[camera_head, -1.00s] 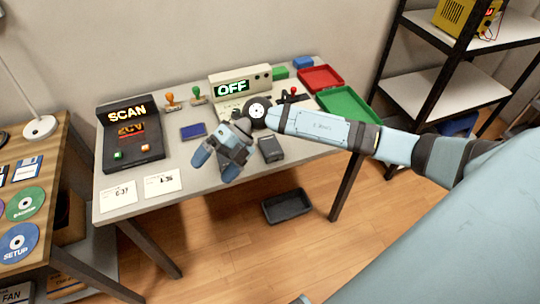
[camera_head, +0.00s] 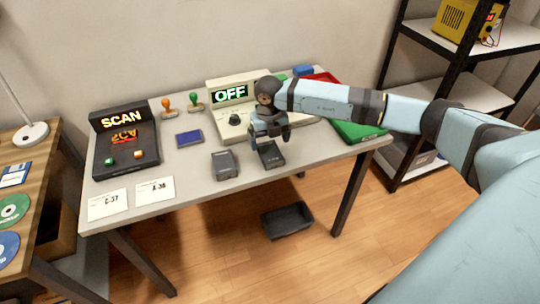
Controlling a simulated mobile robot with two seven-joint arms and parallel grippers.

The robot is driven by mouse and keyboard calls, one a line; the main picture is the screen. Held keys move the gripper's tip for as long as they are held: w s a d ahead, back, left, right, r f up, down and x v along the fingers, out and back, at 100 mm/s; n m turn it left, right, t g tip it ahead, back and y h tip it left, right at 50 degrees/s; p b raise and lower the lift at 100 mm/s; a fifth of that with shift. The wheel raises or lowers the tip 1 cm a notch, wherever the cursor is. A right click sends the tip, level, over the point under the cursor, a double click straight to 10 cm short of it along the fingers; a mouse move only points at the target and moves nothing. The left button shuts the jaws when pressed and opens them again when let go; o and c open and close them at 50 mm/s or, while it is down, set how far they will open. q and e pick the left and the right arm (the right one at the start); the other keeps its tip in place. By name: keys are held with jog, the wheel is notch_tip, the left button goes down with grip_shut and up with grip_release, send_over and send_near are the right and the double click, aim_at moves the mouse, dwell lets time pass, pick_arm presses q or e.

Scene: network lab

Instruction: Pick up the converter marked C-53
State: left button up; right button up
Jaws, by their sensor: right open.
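Two small dark grey boxes that look like converters lie near the front of the grey table. The left box (camera_head: 224,165) is uncovered, and the right box (camera_head: 271,157) is partly hidden by my right gripper. I cannot read a C-53 marking on either. My right gripper (camera_head: 271,138) points down, open, with its fingers just above or around the back part of the right box. I cannot tell if it touches the box. My left gripper is not in view.
A console reading OFF (camera_head: 233,118) stands behind my gripper, and a SCAN unit (camera_head: 124,143) stands at the left. Two white cards (camera_head: 155,191), a blue pad (camera_head: 190,137), two stamps and a green tray (camera_head: 357,132) share the table. A black bin (camera_head: 287,220) is on the floor.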

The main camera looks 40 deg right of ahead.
aim_at(270, 151)
jog(key=shift+s+f, duration=0.1)
jog(key=shift+f, duration=2.7)
jog(key=c, duration=1.2)
